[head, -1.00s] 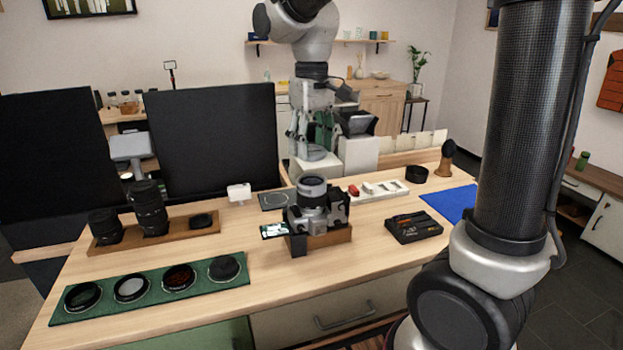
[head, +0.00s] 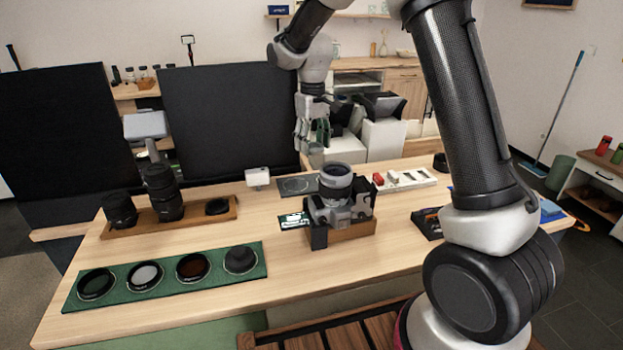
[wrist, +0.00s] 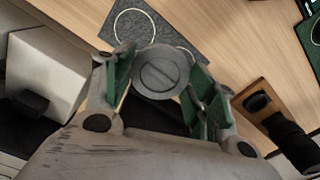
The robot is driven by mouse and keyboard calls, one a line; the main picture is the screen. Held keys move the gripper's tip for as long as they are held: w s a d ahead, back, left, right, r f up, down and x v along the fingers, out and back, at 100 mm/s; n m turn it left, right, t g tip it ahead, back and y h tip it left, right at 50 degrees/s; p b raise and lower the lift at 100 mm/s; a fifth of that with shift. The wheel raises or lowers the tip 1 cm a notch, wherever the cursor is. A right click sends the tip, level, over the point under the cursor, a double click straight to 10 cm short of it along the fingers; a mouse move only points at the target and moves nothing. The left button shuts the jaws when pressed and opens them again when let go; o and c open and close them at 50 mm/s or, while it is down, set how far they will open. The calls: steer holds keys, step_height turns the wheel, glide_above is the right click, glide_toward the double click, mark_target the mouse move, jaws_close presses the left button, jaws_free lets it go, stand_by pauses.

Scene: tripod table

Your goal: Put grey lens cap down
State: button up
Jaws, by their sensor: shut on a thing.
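My gripper (wrist: 161,85) is shut on the grey lens cap (wrist: 158,74), a round disc with a slot-like mark across its face, held between the green finger pads. In the head view my gripper (head: 314,140) hangs above the back of the table, a little right of and above the dark grey mat (head: 290,187). The cap cannot be made out there. In the wrist view the mat (wrist: 178,38) with its pale ring outline lies beyond the cap, partly covered by it. The ring looks empty.
The camera (head: 338,208) stands on a wooden block in front of the mat. A small white box (head: 257,178) is left of the mat, and a white tray (head: 410,180) is right. A wooden lens tray (head: 228,213) and green filter mat (head: 215,280) lie left.

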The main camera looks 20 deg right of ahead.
glide_above(312, 182)
step_height(312, 182, down, 7)
steer(key=shift+r, duration=0.1)
steer(key=shift+f, duration=2)
steer(key=shift+f, duration=0.1)
steer(key=o, duration=1.1)
steer(key=shift+c, duration=0.2)
